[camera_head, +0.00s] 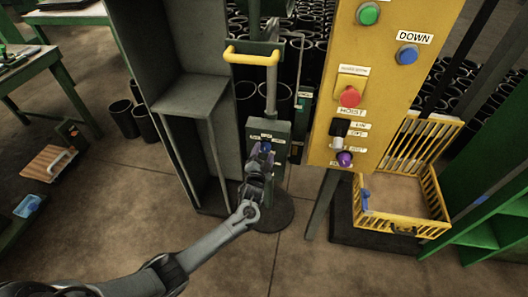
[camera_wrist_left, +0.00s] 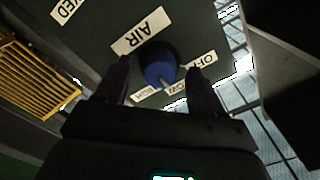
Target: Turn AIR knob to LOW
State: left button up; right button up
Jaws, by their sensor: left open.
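The AIR knob is a round blue knob (camera_wrist_left: 158,68) on a dark green panel (camera_wrist_left: 95,50) in the left wrist view. A white AIR label (camera_wrist_left: 141,31) sits beside it, with an OFF label (camera_wrist_left: 189,68) and smaller, partly covered labels on its other side. A pale pointer mark shows at the knob's edge towards the small labels. My left gripper (camera_wrist_left: 160,66) is open, one finger on each side of the knob; contact cannot be told. In the head view my left gripper (camera_head: 262,154) is at the green control box (camera_head: 282,132), partly covering its front. My right gripper is not in view.
A yellow panel (camera_head: 388,70) with buttons and a purple knob (camera_head: 344,159) stands to the right. A yellow handle (camera_head: 250,56) is above the box. A grey cabinet (camera_head: 190,97) stands close on the left. A yellow crate (camera_head: 402,226) is at the lower right.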

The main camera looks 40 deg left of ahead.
pick_arm(q)
jog(key=p+v, duration=0.3)
jog(key=v, duration=0.7)
